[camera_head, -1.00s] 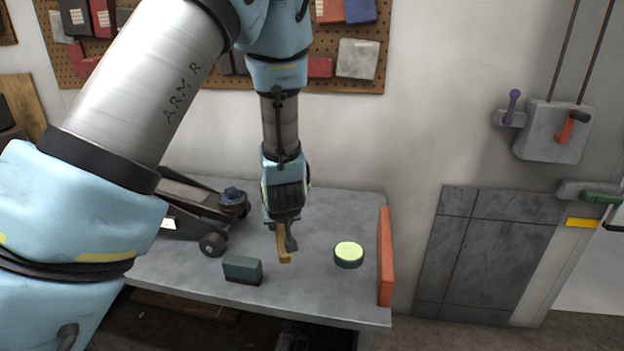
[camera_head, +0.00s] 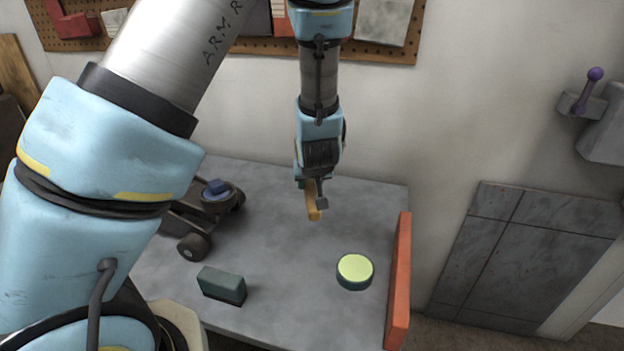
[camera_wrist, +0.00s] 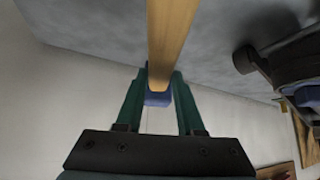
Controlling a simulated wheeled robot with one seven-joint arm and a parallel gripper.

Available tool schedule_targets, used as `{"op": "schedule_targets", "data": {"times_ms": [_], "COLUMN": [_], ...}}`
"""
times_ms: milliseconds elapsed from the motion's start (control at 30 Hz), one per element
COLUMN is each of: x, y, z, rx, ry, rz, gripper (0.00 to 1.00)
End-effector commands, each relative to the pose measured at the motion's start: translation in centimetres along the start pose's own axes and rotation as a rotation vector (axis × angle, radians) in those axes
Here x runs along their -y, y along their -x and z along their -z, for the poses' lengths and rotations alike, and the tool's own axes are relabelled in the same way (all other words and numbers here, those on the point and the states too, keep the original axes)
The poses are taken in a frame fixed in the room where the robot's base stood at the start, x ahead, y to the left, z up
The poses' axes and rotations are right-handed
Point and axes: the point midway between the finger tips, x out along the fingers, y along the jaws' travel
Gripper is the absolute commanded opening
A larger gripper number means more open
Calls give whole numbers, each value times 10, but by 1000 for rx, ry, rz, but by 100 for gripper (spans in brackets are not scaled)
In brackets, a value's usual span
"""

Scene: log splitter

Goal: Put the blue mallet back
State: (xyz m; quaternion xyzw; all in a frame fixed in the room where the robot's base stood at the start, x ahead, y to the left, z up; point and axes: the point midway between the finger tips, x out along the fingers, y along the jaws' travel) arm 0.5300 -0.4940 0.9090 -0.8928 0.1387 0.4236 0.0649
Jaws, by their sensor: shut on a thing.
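My gripper (camera_head: 316,192) is shut on a yellow-brown wooden handle (camera_head: 313,208), which hangs down over the grey workbench (camera_head: 285,245). In the wrist view the handle (camera_wrist: 172,30) runs from the top edge down between the two green fingers of my gripper (camera_wrist: 160,78). A blue piece (camera_wrist: 157,99) shows at the handle's near end, between the fingers; it looks like the mallet head, mostly hidden. In the head view the gripper hides this blue end. The handle appears clear of the bench top, though the gap is hard to judge.
A dark floor jack (camera_head: 190,225) with a blue piece (camera_head: 217,188) on top stands at the bench's left. A green block (camera_head: 222,285) and a round yellow-topped tin (camera_head: 355,270) sit in front. An orange board (camera_head: 399,285) edges the right. A pegboard (camera_head: 400,47) hangs behind.

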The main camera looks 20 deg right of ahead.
Motion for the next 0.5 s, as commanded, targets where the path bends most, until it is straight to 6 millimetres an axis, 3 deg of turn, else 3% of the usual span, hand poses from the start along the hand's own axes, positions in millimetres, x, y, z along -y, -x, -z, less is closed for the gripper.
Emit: {"op": "schedule_targets", "data": {"times_ms": [500], "x": [0], "y": [-44], "z": [-35], "rx": [-3], "ry": [0], "rz": [-1], "gripper": [0]}}
